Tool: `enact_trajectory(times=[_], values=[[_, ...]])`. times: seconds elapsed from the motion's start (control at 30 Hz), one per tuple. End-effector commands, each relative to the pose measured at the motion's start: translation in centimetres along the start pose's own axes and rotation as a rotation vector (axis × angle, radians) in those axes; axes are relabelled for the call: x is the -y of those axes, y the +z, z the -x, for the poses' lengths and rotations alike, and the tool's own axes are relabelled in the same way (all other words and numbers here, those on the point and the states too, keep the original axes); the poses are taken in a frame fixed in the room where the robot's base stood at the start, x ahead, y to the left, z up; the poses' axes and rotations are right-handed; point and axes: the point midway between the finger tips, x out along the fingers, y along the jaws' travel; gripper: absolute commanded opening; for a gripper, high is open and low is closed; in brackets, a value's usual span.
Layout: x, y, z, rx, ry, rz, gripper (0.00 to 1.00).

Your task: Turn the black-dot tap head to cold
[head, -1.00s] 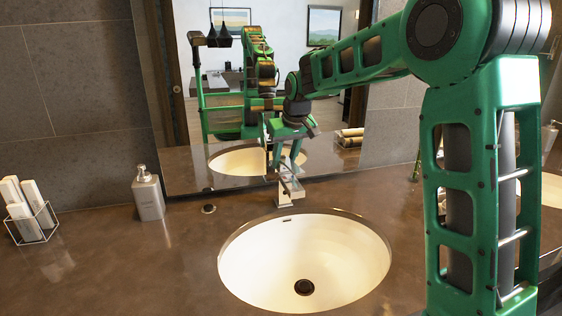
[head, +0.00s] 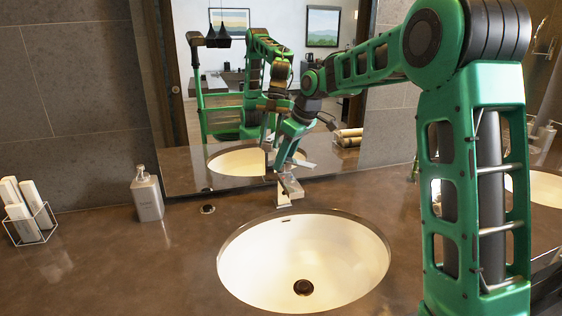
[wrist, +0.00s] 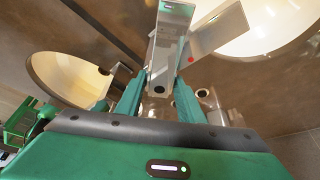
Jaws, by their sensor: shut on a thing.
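The tap (head: 285,199) stands on the counter behind the basin. Its grey flat head (head: 291,184) sits at an angle to the basin. My gripper (head: 287,168) leans over the tap from behind and above, with its fingers down at the head. In the wrist view, the green fingers of my gripper (wrist: 160,85) are closed on a grey metal tap part (wrist: 170,45) that runs up between them. A dark round dot shows low between the fingers. A second grey plate (wrist: 215,35) with a small red dot angles off to the right. My fingers hide part of the tap head.
The white basin (head: 303,262) lies in front of the tap. A soap dispenser (head: 147,195) and a wire holder (head: 31,223) with boxes stand at left. The mirror (head: 230,110) is close behind the tap. The left counter is mostly free.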

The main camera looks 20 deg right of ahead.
Motion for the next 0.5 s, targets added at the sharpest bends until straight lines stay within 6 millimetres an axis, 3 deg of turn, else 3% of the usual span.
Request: enact_trajectory(times=[0.4, 0.43, 0.5], values=[[-0.20, 0.02, 0.13, -0.002, 0.001, 0.009, 0.00], [-0.20, 0.02, 0.13, -0.002, 0.001, 0.009, 0.41], [-0.19, 0.03, 0.12, -0.001, 0.001, 0.008, 0.53]])
